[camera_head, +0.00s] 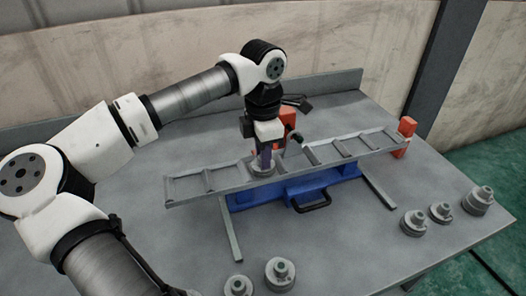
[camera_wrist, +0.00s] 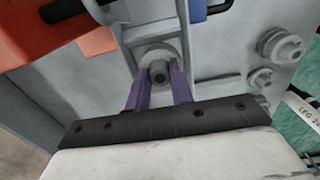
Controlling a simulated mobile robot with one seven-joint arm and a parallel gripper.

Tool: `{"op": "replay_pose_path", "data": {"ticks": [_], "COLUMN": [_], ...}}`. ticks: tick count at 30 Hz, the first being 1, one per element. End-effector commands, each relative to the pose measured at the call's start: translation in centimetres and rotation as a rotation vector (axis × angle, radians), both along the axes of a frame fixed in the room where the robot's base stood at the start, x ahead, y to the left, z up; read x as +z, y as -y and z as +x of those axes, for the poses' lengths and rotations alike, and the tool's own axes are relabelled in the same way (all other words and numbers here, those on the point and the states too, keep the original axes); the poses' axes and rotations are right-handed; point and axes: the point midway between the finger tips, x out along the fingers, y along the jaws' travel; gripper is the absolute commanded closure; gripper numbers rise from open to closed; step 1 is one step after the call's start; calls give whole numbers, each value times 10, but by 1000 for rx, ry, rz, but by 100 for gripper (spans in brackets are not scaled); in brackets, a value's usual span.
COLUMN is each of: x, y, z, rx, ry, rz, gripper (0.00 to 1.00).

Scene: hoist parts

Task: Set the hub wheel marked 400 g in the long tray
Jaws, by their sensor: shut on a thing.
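The long grey tray (camera_head: 225,180) with cross dividers lies slantwise over a blue body on the table. My gripper (camera_head: 264,157) is over the tray, left of its middle. Its purple fingers (camera_wrist: 160,85) are shut on the stem of a grey hub wheel (camera_head: 262,170). In the wrist view the wheel (camera_wrist: 155,53) shows as a round flange with a short hub between the fingers. The wheel is at one of the tray's compartments; I cannot tell whether it touches the floor. No mass marking on it is readable.
Several grey hub wheels stand on the table: some at the right (camera_head: 415,222), others at the front (camera_head: 280,272). A blue body (camera_head: 310,185) with a black handle is beneath the tray. An orange block (camera_head: 406,126) is at the tray's right end. The table's front middle is clear.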

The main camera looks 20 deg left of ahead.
Motion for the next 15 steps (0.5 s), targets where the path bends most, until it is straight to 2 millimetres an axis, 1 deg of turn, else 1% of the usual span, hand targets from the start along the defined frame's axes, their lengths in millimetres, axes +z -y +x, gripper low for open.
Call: {"op": "replay_pose_path", "data": {"ticks": [1, 5, 6, 15], "x": [-1, -1, -1, 2], "y": [0, 0, 0, 0], "z": [0, 0, 0, 0], "rx": [0, 0, 0, 0], "ry": [0, 0, 0, 0], "rz": [0, 0, 0, 0], "gripper": [75, 58, 55, 55]}}
